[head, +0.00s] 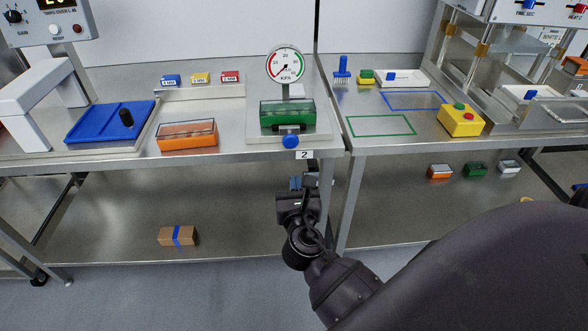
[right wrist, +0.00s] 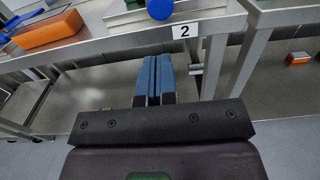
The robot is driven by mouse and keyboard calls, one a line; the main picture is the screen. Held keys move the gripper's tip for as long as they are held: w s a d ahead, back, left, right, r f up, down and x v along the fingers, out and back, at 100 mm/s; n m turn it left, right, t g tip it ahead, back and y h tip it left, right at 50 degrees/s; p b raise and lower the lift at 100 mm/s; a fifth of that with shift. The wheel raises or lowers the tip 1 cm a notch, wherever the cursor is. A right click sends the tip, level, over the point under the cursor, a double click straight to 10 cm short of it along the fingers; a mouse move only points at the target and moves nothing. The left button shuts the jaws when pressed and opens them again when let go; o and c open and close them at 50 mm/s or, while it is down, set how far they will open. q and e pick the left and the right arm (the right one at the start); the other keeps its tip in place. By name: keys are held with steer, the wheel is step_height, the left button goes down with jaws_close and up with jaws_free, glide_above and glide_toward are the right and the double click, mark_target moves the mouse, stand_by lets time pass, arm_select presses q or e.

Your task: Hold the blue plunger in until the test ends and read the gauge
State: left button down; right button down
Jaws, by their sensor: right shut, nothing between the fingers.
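The blue plunger (head: 291,142) is a round knob at the front edge of the test station, above the "2" label; it also shows at the top of the right wrist view (right wrist: 160,8). The round gauge (head: 286,65), marked KPA, stands behind it; its needle is too small to read surely. A green tray (head: 287,114) with a clear top sits on the station between them. My right gripper (head: 304,182) is below the plunger, in front of the bench edge, apart from it. Its blue fingers (right wrist: 154,78) are shut and empty. My left gripper is out of view.
An orange tray (head: 187,136) and a blue tray (head: 110,121) lie to the left. A yellow button box (head: 462,120) stands on the right bench. A brown carton (head: 178,236) lies on the lower shelf. The bench's front edge (head: 230,152) is close to my right gripper.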

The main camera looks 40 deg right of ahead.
mark_target(291, 143)
steer(key=x, duration=1.3)
steer(key=shift+s+b, duration=0.1)
steer(key=shift+b, duration=0.3)
steer(key=shift+d, duration=0.1)
